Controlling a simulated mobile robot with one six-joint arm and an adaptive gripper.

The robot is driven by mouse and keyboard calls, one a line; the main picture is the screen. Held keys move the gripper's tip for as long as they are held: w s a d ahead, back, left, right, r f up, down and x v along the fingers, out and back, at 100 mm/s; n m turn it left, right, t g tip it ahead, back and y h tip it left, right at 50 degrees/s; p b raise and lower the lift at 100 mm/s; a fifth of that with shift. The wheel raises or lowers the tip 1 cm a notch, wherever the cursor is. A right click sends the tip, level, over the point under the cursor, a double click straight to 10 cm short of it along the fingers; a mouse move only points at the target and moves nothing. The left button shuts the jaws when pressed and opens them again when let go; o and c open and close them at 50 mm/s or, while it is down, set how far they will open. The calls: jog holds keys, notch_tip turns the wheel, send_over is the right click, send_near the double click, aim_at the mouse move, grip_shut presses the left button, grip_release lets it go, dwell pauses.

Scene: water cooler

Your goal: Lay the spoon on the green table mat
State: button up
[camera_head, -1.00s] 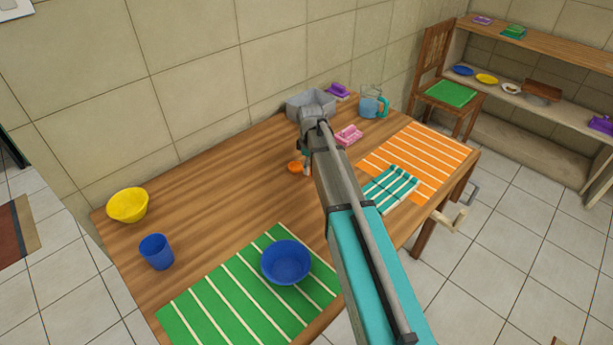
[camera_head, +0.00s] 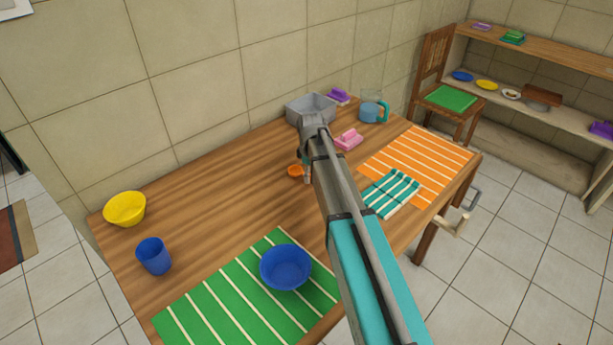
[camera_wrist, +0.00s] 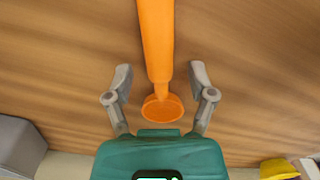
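An orange spoon (camera_wrist: 157,45) shows in the wrist view, its long part running up out of the picture and a rounded end near my gripper. My gripper (camera_wrist: 160,75) is open, with one finger on each side of the spoon and a gap to both. In the head view only a small orange part of the spoon (camera_head: 295,171) shows beside my gripper; my arm hides much of that area. The green table mat (camera_head: 205,308) with white stripes lies at the table's front left. A blue bowl (camera_head: 285,267) stands on its right part.
A blue cup (camera_head: 154,256) and a yellow bowl (camera_head: 125,208) stand at the table's left. A grey bin (camera_head: 308,106), a pink item (camera_head: 348,139) and a blue jug (camera_head: 370,112) are at the back. A teal striped cloth (camera_head: 390,192) overlaps an orange mat (camera_head: 428,157).

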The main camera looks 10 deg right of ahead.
grip_shut()
jog(key=shift+r, duration=0.1)
notch_tip(320, 180, up, 3)
jog(key=p, duration=0.3)
jog(key=shift+f, duration=0.2)
jog(key=s+d+r+p, duration=0.3)
jog(key=s+r+p, duration=0.7)
jog(key=s, duration=0.3)
jog(key=shift+s+d, duration=0.25)
jog(key=shift+s, duration=0.05)
jog(key=shift+r, duration=0.1)
